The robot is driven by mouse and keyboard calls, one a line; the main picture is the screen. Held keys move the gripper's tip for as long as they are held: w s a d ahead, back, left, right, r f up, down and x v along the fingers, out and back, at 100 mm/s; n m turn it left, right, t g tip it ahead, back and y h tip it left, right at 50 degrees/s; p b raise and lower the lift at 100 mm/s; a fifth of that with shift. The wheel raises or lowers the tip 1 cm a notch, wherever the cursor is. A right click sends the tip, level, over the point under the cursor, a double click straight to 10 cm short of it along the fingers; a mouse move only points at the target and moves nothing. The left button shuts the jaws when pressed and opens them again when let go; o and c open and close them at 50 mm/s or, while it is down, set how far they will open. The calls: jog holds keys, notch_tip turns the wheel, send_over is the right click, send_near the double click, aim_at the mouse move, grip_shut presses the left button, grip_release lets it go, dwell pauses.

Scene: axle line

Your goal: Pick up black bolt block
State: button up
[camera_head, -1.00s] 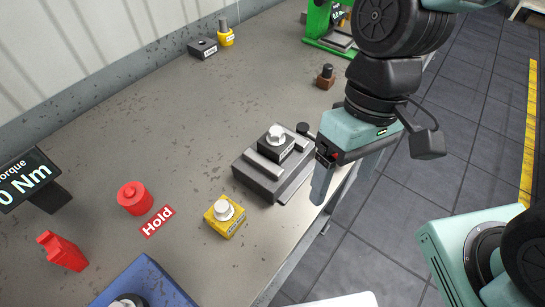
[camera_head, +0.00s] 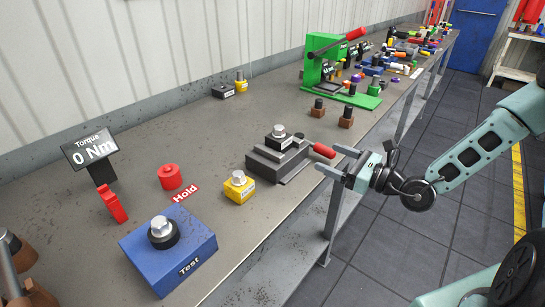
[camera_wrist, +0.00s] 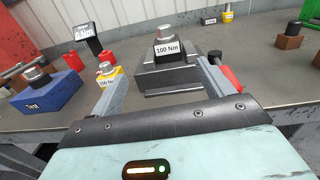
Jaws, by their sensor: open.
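The black bolt block (camera_head: 279,139), with a silver hex bolt on top, sits upright in a dark grey vise (camera_head: 262,165) near the bench's front edge. In the wrist view the block (camera_wrist: 167,49) shows a "100 Nm" label, ahead of my fingers. My gripper (camera_head: 330,159) is open and empty, to the right of the vise at the bench edge, its fingers pointing toward it. In the wrist view the vise lies beyond and between the two fingertips (camera_wrist: 157,76). The block is apart from the fingers.
The vise's red handle (camera_head: 323,150) sticks out close to my fingers. Brown bolt blocks (camera_head: 346,118) and a green press (camera_head: 342,85) are behind.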

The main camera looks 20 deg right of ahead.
jog(key=p, duration=0.4)
send_near(281, 136)
jog(key=shift+m, duration=0.4)
jog(key=x, duration=0.5)
jog(key=shift+w+d+f, duration=0.25)
jog(key=shift+w, duration=0.1)
jog(key=shift+f+p+x, duration=0.2)
jog(key=shift+p+x, duration=0.35)
jog(key=shift+x, duration=1.8)
jog(key=c, duration=1.3)
jog(key=shift+r, duration=0.1)
jog(key=shift+c, duration=1.3)
